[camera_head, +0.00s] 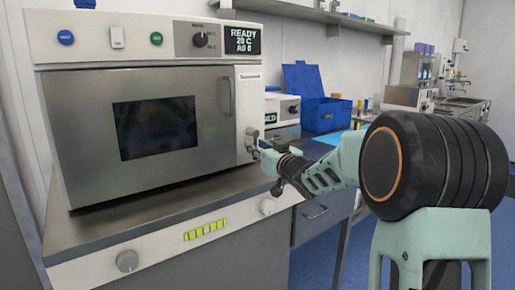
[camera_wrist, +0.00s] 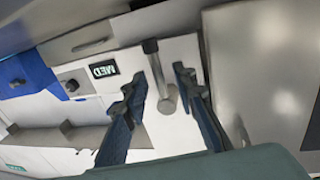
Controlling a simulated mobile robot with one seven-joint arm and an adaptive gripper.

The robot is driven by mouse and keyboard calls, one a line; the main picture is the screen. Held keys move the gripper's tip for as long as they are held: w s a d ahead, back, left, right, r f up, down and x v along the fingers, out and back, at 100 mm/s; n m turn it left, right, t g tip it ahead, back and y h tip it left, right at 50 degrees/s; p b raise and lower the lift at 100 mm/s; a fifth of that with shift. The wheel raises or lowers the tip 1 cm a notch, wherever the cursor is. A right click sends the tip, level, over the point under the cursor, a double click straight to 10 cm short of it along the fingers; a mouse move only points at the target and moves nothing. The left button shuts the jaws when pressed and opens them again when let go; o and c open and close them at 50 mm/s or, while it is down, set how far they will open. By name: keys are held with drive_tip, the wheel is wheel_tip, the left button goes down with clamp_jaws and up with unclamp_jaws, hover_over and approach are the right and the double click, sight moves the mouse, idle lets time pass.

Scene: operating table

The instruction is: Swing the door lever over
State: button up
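The steel oven door (camera_head: 215,135) with a dark window looks closed in the head view. The door lever (camera_head: 252,133) is a small grey part on the white panel right of the door. In the wrist view the lever (camera_wrist: 155,66) is a grey bar running from a rounded end to a round hub. My gripper (camera_wrist: 160,75) is open, with one dark finger on each side of the lever and visible gaps. In the head view my gripper (camera_head: 262,152) is beside the lever, and its fingertips are too small to tell apart.
A vertical bar handle (camera_head: 228,97) is on the door. The control panel above has buttons, a knob (camera_head: 200,40) and a display (camera_head: 243,41) reading READY. A steel counter ledge (camera_head: 165,205) lies below. A blue box (camera_head: 325,114) and a smaller device (camera_head: 283,108) stand behind my arm.

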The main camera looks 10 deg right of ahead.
clamp_jaws()
